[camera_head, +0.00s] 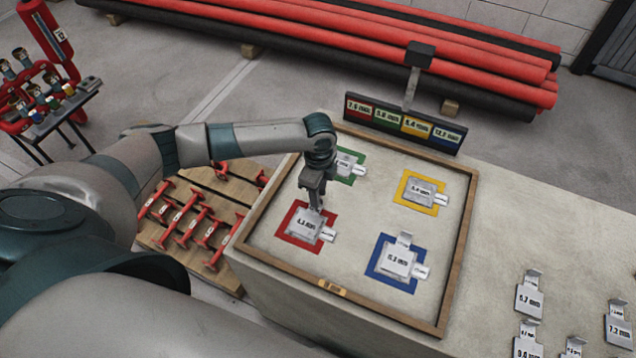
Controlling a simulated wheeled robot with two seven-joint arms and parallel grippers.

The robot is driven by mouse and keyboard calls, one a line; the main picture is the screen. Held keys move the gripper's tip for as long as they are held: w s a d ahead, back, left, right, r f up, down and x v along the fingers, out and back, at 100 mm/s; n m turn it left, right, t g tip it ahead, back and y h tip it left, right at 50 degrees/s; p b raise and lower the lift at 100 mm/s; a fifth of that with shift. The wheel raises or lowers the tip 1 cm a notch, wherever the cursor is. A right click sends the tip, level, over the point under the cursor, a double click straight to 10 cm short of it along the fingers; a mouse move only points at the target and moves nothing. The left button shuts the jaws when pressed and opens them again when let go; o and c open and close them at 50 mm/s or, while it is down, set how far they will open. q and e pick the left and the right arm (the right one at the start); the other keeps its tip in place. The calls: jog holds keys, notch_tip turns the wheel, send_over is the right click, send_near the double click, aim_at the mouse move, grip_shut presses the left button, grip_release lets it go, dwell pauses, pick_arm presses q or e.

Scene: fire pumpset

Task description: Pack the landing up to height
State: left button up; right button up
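A wood-framed tray (459,262) on the pale bench holds red (284,237), green (344,180), yellow (403,188) and blue (374,270) squares. A grey plate lies on each: the red square's plate (303,226), the green square's plate (346,161), the yellow square's plate (421,192) and the blue square's plate (398,262). My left gripper (316,207) points down at the back edge of the red square's plate. Its finger gap is too small to judge. The green square is partly hidden by my arm. My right gripper is out of view.
A sign (402,122) with coloured millimetre labels stands behind the tray. Loose labelled plates, including one plate (529,298), lie on the bench at right. Red pipes (330,37) lie at the back.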

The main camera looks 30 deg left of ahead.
pick_arm(q)
notch_tip(320, 180, up, 17)
jog(key=b, duration=0.3)
jog(key=shift+r, duration=0.15)
dwell(1.2)
